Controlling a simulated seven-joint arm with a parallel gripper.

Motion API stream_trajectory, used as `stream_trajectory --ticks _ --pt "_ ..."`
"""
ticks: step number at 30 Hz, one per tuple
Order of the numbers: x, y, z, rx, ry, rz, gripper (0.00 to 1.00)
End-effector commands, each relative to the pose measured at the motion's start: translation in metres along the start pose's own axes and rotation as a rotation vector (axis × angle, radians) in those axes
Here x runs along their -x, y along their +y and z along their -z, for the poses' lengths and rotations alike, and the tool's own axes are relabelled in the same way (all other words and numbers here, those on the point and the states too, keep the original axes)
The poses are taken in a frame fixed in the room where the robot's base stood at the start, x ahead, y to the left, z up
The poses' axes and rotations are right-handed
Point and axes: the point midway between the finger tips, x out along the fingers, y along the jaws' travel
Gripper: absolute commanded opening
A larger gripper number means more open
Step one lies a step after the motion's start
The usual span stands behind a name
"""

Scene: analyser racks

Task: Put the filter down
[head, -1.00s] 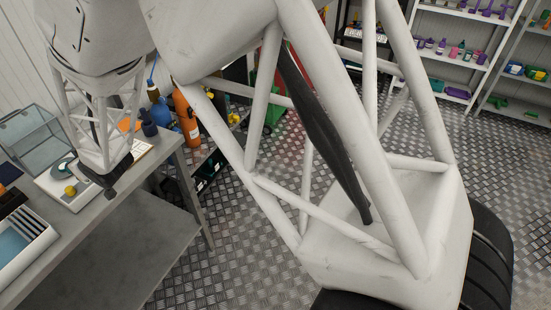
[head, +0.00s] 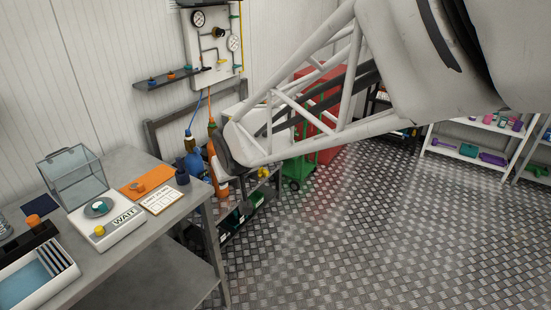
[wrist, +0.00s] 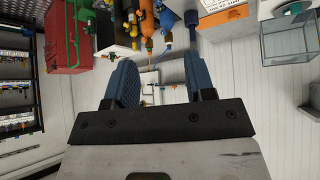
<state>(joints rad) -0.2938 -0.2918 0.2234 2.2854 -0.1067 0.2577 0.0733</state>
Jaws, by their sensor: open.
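My gripper (wrist: 160,78) shows in the wrist view with its two blue fingers wide apart and nothing between them. It is out of sight in the head view, where my arm crosses the upper right. A small teal piece (head: 102,208) lies in a round grey dish on the white balance (head: 122,232), whose label reads WAIT. I cannot tell for certain whether this piece is the filter. A yellow knob-like piece (head: 99,230) sits at the balance's front. My gripper is clear of the balance.
The grey bench (head: 140,160) also carries a glass box (head: 75,178), an orange mat (head: 146,182), a printed card (head: 161,199), a dark blue cup (head: 182,177) and a white tray (head: 65,254). Gas cylinders stand beyond its end. The metal floor (head: 370,220) is open at right.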

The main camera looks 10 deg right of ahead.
Motion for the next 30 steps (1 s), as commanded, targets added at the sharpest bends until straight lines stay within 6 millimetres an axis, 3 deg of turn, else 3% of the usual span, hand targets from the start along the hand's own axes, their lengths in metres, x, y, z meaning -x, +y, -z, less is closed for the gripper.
stream_trajectory --ticks 3,9,18,24,30 --pt "0.033 0.027 -0.027 -0.045 -0.062 -0.033 0.5" --pt "0.085 0.059 -0.077 -0.121 -0.176 -0.074 0.5" --pt "0.157 0.083 -0.159 -0.238 -0.339 -0.107 0.5" --pt "0.186 0.084 -0.196 -0.289 -0.412 -0.11 0.5" --pt "0.195 0.084 -0.209 -0.307 -0.439 -0.11 0.5"
